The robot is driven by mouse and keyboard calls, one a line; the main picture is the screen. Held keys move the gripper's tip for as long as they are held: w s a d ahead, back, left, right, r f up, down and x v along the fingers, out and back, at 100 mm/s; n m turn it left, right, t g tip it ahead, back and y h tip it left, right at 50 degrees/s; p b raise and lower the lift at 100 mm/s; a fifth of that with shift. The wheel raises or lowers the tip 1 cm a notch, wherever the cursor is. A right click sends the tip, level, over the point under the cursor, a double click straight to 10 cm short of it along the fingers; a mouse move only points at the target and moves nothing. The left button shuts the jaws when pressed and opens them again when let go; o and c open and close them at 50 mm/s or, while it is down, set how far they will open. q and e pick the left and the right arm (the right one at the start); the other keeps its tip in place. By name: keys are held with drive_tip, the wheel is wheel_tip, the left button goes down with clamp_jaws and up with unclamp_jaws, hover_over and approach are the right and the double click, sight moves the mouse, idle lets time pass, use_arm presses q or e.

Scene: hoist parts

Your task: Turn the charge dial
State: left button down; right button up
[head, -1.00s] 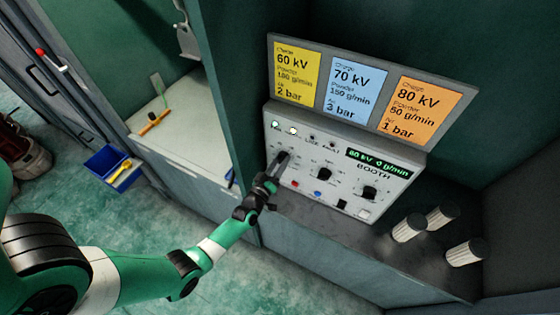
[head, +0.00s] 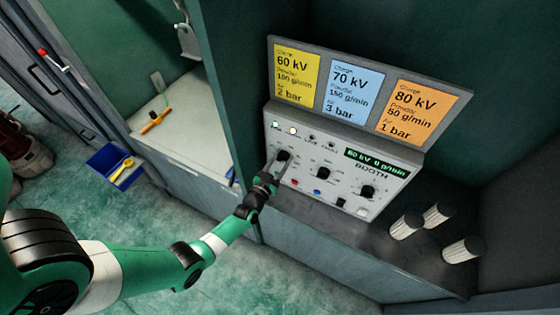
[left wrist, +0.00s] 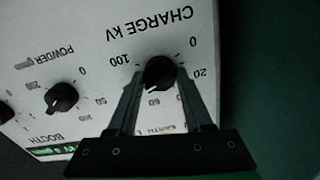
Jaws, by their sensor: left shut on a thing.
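The charge dial is a small black knob at the left of the grey booth panel (head: 345,185). In the left wrist view the charge dial (left wrist: 160,72) sits under the upside-down label CHARGE KV, with a white pointer mark directed toward the 60 side of its scale. My left gripper (head: 275,164) is at the dial, its two fingers on either side of it and shut on it; the fingers also show in the left wrist view (left wrist: 161,82). The panel's green display (head: 376,163) appears to read 60 kV 0 g/min. My right gripper is out of view.
The powder dial (head: 323,174) and another black dial (head: 367,192) are right of the charge dial. Yellow, blue and orange setting cards (head: 297,75) stand above. Ribbed pale cylinders (head: 406,226) stand on the dark shelf at right.

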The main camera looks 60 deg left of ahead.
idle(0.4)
use_arm(q)
drive_tip(key=shift+c, duration=1.5)
unclamp_jaws()
drive_tip(key=p+v, duration=0.2)
drive_tip(key=v, duration=0.9)
drive_tip(key=shift+s+d, duration=0.2)
drive_tip(key=shift+s, duration=0.05)
